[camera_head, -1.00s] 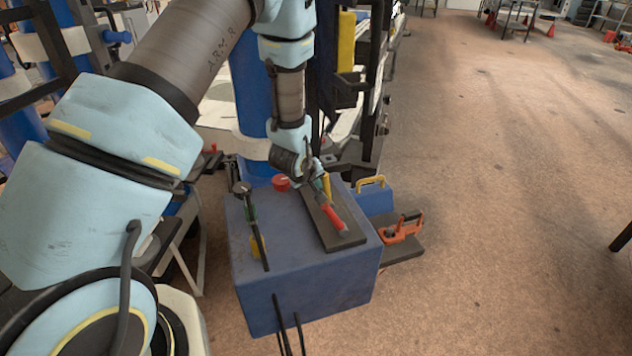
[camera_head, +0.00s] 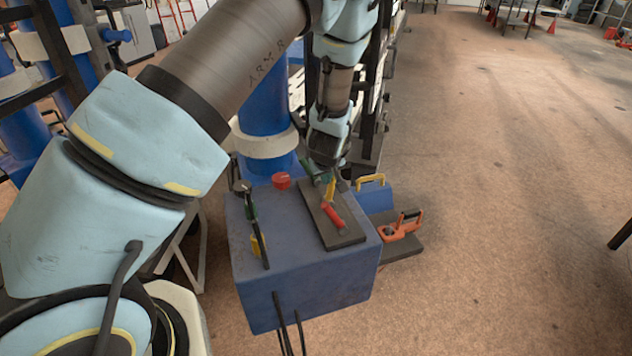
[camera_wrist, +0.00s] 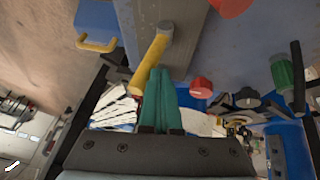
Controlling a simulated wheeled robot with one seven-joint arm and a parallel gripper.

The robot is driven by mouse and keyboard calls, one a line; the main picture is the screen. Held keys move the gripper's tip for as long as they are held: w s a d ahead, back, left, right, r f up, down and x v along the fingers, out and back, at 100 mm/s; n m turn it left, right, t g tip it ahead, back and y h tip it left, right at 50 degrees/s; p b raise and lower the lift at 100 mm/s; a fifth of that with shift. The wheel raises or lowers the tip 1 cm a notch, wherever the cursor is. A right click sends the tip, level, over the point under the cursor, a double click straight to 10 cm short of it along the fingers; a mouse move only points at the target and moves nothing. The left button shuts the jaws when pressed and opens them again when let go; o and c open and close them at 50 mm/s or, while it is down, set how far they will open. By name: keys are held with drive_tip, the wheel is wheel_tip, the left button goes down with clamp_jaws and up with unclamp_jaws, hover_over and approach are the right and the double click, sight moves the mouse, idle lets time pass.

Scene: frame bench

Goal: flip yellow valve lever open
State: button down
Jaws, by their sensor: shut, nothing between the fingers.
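The yellow valve lever (camera_head: 330,189) stands out from the dark plate on top of the blue box, at the plate's far end. In the wrist view the yellow lever (camera_wrist: 149,64) slants down and left from a grey pivot (camera_wrist: 166,33). My gripper (camera_wrist: 160,72) has its green fingers together, with nothing between them. The fingertips are just to the right of the lever in the wrist view; I cannot tell whether they touch it. In the head view my gripper (camera_head: 323,177) is at the lever, partly hiding it. A red lever (camera_head: 333,216) lies nearer on the same plate.
The blue box (camera_head: 300,283) also carries a red knob (camera_head: 281,181) and a black lever with green and yellow parts (camera_head: 254,222) at left. A yellow handle (camera_head: 369,180) and an orange tool (camera_head: 402,227) are at right. Open floor lies beyond.

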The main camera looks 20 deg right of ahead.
drive_tip(key=shift+s+d+r+p, duration=0.1)
drive_tip(key=shift+d+p, duration=0.2)
drive_tip(key=shift+d, duration=0.5)
drive_tip(key=shift+s+d+f+m+y+p, duration=0.1)
drive_tip(key=shift+d+m+y+p, duration=0.1)
drive_tip(key=shift+d+y, duration=0.45)
drive_tip(key=shift+s+d+f+m+y+p, duration=0.1)
drive_tip(key=shift+d+m+y+p, duration=0.1)
drive_tip(key=shift+d+y, duration=0.45)
drive_tip(key=shift+d, duration=0.2)
drive_tip(key=shift+a+r, duration=0.1)
